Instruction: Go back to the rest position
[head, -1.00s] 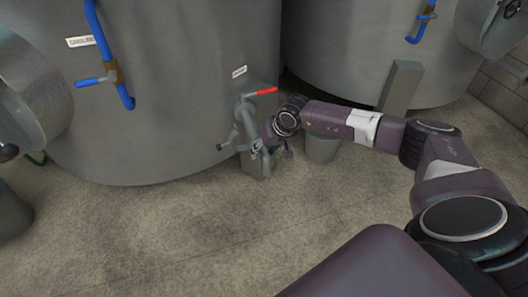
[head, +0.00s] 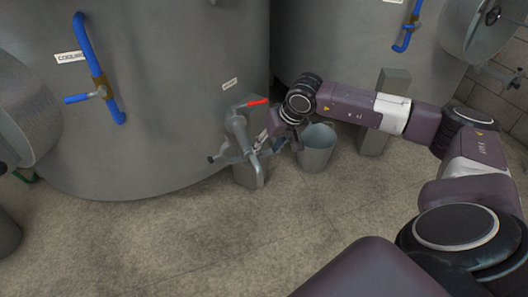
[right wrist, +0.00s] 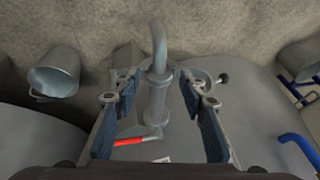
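My right gripper (head: 268,146) is just right of a grey tap (head: 238,135) with a red lever (head: 256,102), low on the front of a big steel tank (head: 160,120). In the right wrist view the two blue-padded fingers (right wrist: 157,95) are spread wide. The grey tap pipe (right wrist: 158,75) and its red lever (right wrist: 130,142) show between them, with gaps on both sides; nothing is gripped. I cannot tell how far the tap is from the fingertips. My left gripper is in neither view.
A grey bucket (head: 317,147) stands on the floor beside my right gripper and also shows in the right wrist view (right wrist: 55,75). A grey post (head: 383,110) and a second tank (head: 340,55) stand behind my right arm. The floor in front is clear.

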